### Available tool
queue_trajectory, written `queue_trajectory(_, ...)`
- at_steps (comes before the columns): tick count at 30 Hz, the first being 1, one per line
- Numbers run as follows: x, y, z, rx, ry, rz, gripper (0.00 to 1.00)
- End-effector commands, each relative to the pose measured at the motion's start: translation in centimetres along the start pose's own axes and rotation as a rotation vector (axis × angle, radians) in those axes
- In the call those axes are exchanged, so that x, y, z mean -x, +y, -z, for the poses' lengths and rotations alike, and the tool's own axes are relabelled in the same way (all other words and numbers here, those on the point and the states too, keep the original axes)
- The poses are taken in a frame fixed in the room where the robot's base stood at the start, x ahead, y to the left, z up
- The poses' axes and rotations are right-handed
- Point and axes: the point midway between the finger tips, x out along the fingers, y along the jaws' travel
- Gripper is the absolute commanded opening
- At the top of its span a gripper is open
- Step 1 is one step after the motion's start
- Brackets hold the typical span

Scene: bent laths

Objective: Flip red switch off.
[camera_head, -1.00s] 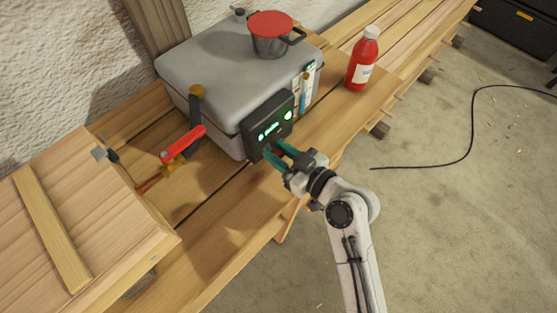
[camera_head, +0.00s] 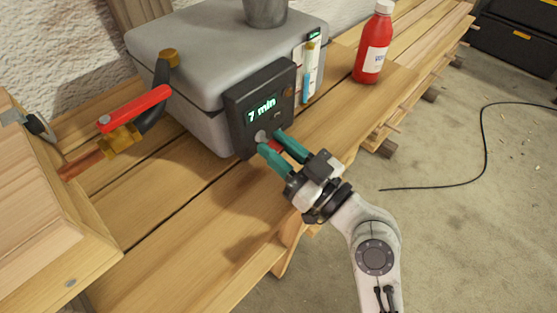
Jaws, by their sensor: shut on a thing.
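A red switch (camera_head: 274,147) shows partly between my fingers, low on the dark control box (camera_head: 240,122) fixed to the front of a grey chest. My gripper (camera_head: 271,140) has teal fingers and reaches the box from the lower right. It is shut on the red switch, with one finger on either side. The fingers hide much of the switch, so I cannot tell its position. The box's green display (camera_head: 261,109) reads "7 min". A round grey part (camera_head: 261,135) sits just above the left fingertip.
The grey chest (camera_head: 190,60) stands on a wooden bench (camera_head: 200,235), with a metal pot (camera_head: 266,12) on top. A red-handled valve (camera_head: 134,108) with a copper pipe is at left. A red bottle (camera_head: 373,45) stands right. A black cable (camera_head: 484,140) lies on the floor.

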Motion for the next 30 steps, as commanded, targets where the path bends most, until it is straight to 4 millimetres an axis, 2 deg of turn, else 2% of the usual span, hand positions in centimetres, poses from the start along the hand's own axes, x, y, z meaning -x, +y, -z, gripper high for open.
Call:
queue_trajectory(1,0.15,0.02,-0.62,0.001,0.009,0.0,0.0)
queue_trajectory(24,0.08,0.01,-0.32,-0.001,0.047,0.0,0.0)
queue_trajectory(25,0.08,0.01,-0.32,-0.001,0.047,0.0,0.33)
queue_trajectory(30,0.07,0.01,-0.3,-0.001,0.048,0.0,0.49)
